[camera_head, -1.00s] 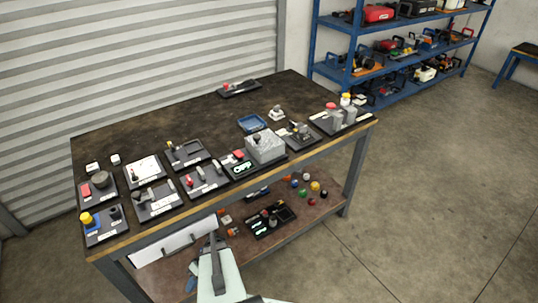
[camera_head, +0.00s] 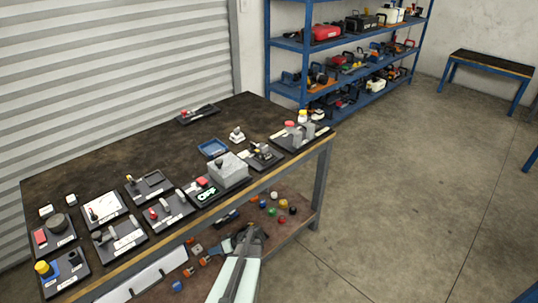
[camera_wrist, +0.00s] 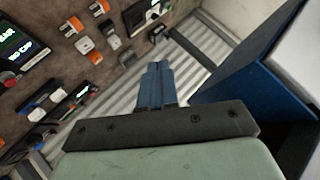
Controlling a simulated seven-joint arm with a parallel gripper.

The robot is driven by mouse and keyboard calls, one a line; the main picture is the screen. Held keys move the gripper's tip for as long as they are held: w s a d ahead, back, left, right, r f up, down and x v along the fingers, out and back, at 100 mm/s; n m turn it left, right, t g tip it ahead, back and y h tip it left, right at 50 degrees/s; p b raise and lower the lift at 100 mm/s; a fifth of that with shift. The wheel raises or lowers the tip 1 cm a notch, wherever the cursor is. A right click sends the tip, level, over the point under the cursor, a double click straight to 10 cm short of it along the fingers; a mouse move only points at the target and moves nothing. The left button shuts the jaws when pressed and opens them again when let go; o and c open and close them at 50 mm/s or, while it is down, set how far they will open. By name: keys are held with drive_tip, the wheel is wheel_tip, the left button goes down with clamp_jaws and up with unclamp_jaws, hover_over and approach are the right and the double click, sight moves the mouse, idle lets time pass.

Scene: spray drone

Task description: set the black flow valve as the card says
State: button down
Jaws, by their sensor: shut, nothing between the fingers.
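My gripper (camera_wrist: 155,85) is shut and empty in the wrist view, its blue fingertips together. In the head view my arm reaches up from the bottom edge and ends near the table's lower shelf (camera_head: 292,228). I cannot tell for sure which part is the black flow valve. A small black knob (camera_head: 73,258) stands beside a yellow one on the front left plate, apart from my gripper.
The table (camera_head: 140,152) bears several black plates with knobs and switches, and a grey box (camera_head: 230,172) beside a lit "OFF" sign. In the wrist view, dark panels with lit text (camera_wrist: 15,45) and orange-and-grey parts lie close by. Floor right of the table is clear.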

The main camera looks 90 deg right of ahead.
drive_tip(key=s+d+r+m+h, duration=0.1)
drive_tip(key=s+d+r+h, duration=0.15)
drive_tip(key=s, duration=0.25)
drive_tip(key=s+d+r+h, duration=0.1)
drive_tip(key=s+d+r, duration=0.1)
drive_tip(key=s+d, duration=0.2)
drive_tip(key=n+t+h, duration=0.1)
drive_tip(key=h, duration=0.8)
approach(264, 150)
drive_tip(key=x, duration=0.6)
drive_tip(key=shift+w+d, duration=0.25)
drive_tip(key=shift+w+h, duration=0.2)
drive_tip(key=shift+h, duration=0.15)
